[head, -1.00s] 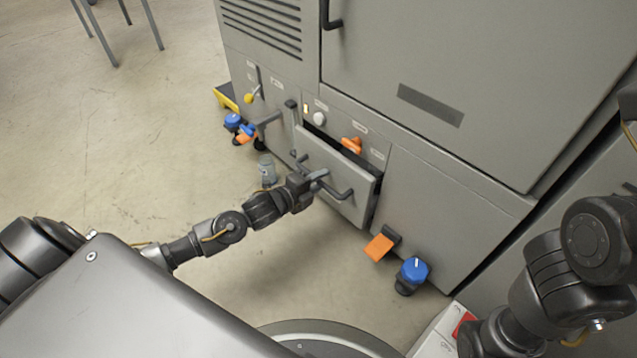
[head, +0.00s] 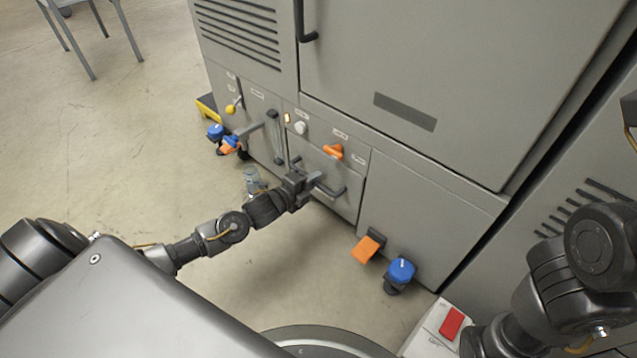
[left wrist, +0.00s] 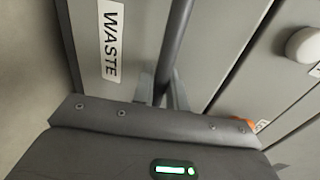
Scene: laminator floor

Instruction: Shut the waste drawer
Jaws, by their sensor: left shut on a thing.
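The waste drawer (head: 338,200) is a grey front low in the grey machine, with a dark bar handle (head: 330,189). Its front looks flush or nearly flush with the panels around it in the head view. My left gripper (head: 313,180) is shut on the handle at its left part. In the left wrist view the handle bar (left wrist: 176,45) runs between the fingers, beside a white WASTE label (left wrist: 110,40) on the drawer front. My right arm shows at the right of the head view, but its gripper is out of sight.
An orange knob (head: 333,151) and a white button (head: 300,128) sit above the drawer. An orange pedal-like flap (head: 367,249) and a blue-topped valve (head: 399,271) stick out low to its right. A small grey canister (head: 252,180) stands on the floor left of it.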

